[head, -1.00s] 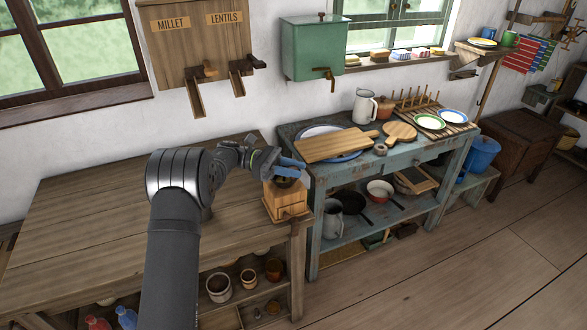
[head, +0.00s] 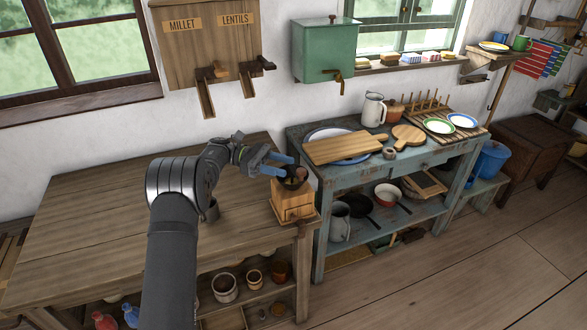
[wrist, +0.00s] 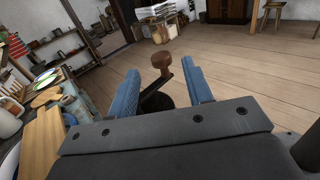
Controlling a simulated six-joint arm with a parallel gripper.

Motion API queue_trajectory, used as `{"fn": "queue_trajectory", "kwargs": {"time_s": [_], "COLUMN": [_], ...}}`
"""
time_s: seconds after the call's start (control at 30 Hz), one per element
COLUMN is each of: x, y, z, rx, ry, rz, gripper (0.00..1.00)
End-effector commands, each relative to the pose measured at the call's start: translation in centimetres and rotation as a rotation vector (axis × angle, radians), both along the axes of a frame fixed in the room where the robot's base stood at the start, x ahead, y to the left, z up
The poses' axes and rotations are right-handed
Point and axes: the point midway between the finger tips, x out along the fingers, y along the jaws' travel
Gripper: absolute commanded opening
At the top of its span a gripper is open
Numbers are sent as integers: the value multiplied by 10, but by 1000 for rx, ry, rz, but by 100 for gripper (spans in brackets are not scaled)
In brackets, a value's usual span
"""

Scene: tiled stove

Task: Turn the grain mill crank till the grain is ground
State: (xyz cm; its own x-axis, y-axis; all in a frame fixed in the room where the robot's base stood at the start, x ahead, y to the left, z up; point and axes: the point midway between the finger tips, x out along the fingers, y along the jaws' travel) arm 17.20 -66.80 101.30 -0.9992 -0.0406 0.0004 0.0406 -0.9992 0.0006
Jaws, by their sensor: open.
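The grain mill (head: 293,201) is a light wooden box with a dark bowl on top, standing at the right end of the wooden table. Its crank arm (wrist: 158,88) is dark and ends in a round brown knob (wrist: 161,61) in the wrist view. My gripper (head: 285,168) has blue fingers and hangs just above the mill's bowl. In the wrist view my gripper (wrist: 160,68) is open, with the knob showing in the gap between its fingers. I cannot tell whether either finger touches the knob. The crank is partly hidden by the fingers in the head view.
A blue worn workbench (head: 322,190) stands close to the right, with a cutting board (head: 343,148) and a white jug (head: 373,110). A green tank (head: 325,60) and wooden dispensers (head: 212,50) hang on the wall behind.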

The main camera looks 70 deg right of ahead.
Motion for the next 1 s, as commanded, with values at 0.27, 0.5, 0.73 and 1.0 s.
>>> {"fn": "queue_trajectory", "kwargs": {"time_s": [0.27, 0.5, 0.73, 1.0], "x": [11, 10, -6, -41], "y": [0, 2, 26, 70], "z": [0, 1, -9, -56], "rx": [0, 12, 156, 304], "ry": [0, -16, -234, -608], "rz": [0, 0, -31, -188], "gripper": [46, 23, 0, 0]}}
